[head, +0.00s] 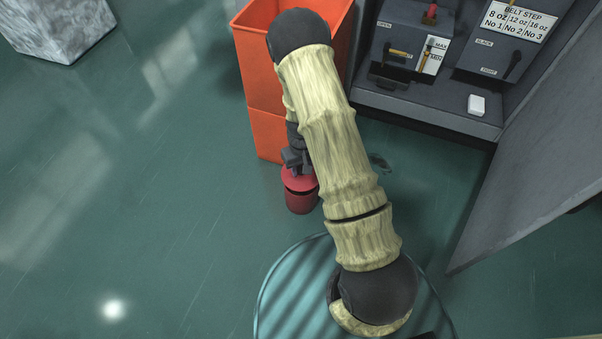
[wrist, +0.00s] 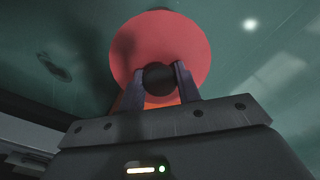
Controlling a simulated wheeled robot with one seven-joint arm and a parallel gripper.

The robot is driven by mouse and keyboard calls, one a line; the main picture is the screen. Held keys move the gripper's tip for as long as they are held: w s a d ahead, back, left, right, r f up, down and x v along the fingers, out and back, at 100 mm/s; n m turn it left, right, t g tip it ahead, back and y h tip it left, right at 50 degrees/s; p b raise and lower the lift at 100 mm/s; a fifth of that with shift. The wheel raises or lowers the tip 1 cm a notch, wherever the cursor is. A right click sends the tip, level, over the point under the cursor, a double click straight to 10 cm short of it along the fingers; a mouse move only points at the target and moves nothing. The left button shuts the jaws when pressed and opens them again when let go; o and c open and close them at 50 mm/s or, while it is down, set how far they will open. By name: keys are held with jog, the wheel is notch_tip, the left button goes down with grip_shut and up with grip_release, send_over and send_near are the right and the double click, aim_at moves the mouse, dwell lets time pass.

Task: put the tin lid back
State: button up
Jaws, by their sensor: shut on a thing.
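The tin lid (head: 299,180) is a round red disc with a dark knob. In the wrist view the lid (wrist: 160,32) fills the upper middle, and my gripper (wrist: 159,75) is shut on its knob. In the head view my gripper (head: 297,163) points down, partly hidden by my arm. The red tin (head: 300,203) stands upright on the green floor directly below the lid. The lid covers the tin's mouth from this angle, so I cannot tell whether it touches the rim or hangs just above. The tin does not show clearly in the wrist view.
A tall orange bin (head: 262,95) stands just behind the tin. A grey machine (head: 425,100) with levers and a white block (head: 476,105) on its ledge is at the upper right. A grey panel (head: 540,180) is at the right.

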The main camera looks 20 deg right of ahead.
aim_at(301, 174)
jog(key=shift+f+b, duration=0.95)
jog(key=shift+f, duration=0.8)
jog(key=shift+f, duration=0.4)
jog(key=o, duration=1)
jog(key=shift+r, duration=0.1)
notch_tip(301, 174, up, 13)
jog(key=p, duration=0.7)
jog(key=shift+p, duration=0.4)
